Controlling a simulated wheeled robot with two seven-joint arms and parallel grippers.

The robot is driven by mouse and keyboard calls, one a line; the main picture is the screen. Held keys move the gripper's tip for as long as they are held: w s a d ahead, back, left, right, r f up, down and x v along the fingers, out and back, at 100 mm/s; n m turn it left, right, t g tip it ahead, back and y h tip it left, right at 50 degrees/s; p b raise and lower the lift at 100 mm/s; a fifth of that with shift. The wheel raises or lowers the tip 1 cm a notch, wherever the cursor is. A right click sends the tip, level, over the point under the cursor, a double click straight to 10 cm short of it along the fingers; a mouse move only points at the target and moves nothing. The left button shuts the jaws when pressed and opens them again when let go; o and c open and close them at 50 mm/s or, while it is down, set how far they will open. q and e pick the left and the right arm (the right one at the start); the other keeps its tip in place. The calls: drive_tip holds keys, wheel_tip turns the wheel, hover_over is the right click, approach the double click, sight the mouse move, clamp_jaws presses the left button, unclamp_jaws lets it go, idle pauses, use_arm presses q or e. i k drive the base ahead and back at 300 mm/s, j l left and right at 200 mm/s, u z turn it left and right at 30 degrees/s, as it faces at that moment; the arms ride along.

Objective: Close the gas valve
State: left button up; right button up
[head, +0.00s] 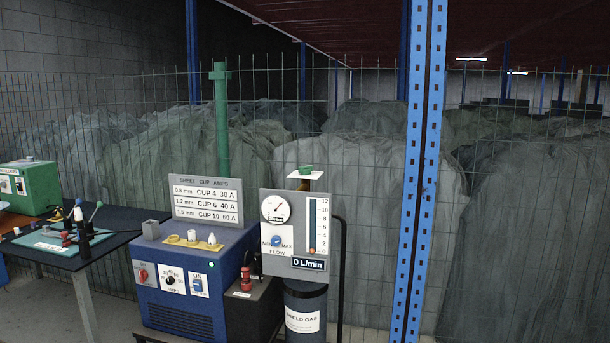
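A dark gas cylinder (306,300) labelled "SHIELD GAS" stands upright at the bottom centre. A small green knob (305,170), which looks like the gas valve, sits at its top above a white plate (304,175). I cannot tell from its look whether it is open or shut. A grey panel (290,263) in front hides most of the cylinder's upper part. It carries a round gauge (276,209), a blue MIN/MAX flow knob (277,240), a vertical flow scale (312,226) and a display (309,264) reading 0 L/min. Neither gripper is in view.
A blue welding power unit (188,283) with dials stands left of the cylinder, below an amps chart (206,201). A dark table (112,221) with tools and a green box (30,186) is at left. A blue post (418,170) and wire fence stand right and behind.

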sight(306, 170)
drive_tip(key=i+j+z, duration=0.2)
drive_tip(key=i, duration=0.3)
drive_tip(key=i+z, duration=0.2)
drive_tip(key=i, duration=0.3)
drive_tip(key=i+j+z, duration=0.2)
drive_tip(key=i, duration=0.25)
drive_tip(key=j, duration=0.1)
